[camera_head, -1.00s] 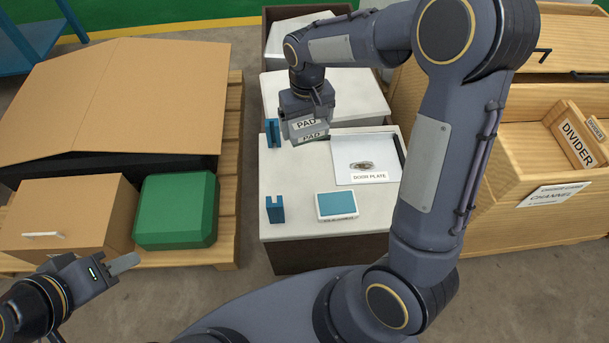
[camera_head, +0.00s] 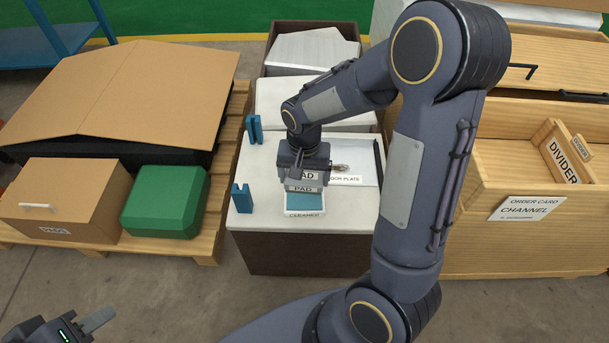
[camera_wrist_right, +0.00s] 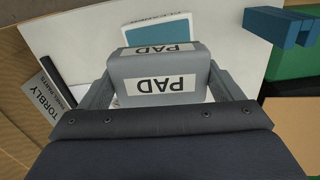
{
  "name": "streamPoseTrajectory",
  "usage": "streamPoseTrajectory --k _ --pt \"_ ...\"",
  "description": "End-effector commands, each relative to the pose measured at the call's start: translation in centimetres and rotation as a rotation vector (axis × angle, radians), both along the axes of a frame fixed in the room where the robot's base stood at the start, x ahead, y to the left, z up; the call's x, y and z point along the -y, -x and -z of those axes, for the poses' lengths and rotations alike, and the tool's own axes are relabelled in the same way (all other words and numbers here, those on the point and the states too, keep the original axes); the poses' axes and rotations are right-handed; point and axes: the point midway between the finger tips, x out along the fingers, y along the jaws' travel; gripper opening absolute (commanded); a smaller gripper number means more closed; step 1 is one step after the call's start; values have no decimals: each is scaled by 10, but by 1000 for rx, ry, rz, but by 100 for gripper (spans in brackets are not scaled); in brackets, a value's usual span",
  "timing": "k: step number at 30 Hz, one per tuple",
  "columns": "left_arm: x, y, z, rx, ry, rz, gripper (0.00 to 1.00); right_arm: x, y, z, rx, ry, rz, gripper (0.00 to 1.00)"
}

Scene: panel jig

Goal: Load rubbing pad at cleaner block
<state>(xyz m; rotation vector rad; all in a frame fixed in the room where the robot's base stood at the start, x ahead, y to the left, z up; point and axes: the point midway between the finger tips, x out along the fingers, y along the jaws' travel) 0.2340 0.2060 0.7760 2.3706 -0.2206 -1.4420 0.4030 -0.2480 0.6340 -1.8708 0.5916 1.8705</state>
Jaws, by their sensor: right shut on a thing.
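The rubbing pad (camera_head: 304,187) is a grey block with PAD labels. It also shows in the right wrist view (camera_wrist_right: 159,65), between the fingers. My right gripper (camera_head: 303,176) is shut on it and holds it over the back part of the cleaner block; I cannot tell whether they touch. The cleaner block (camera_head: 305,203) has a blue top and a white base with a label at the front. In the right wrist view the cleaner block (camera_wrist_right: 158,29) shows beyond the pad, partly hidden by it. My left gripper (camera_head: 97,319) is at the lower left, away from the table; its opening is unclear.
Two blue brackets (camera_head: 242,197) stand at the left of the white table (camera_head: 262,221). The door plate area (camera_head: 346,180) lies behind the cleaner block. A green case (camera_head: 165,202) and cardboard boxes are on the left pallet. A wooden order-card box (camera_head: 530,208) is at right.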

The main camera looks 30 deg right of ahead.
Motion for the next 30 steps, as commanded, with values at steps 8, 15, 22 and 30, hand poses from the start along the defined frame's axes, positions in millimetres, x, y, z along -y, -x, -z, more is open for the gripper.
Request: streamPoseTrajectory --k 8,15,22,30 --pt "0 0 24 1 0 0 36 0 -1 26 0 0 -3 68" --pt "0 0 44 1 0 0 36 0 -1 50 0 0 -5 68" --pt "0 0 49 1 0 0 36 0 -1 56 1 1 -5 68" --pt "0 0 48 1 0 0 36 0 -1 55 1 1 -5 68"
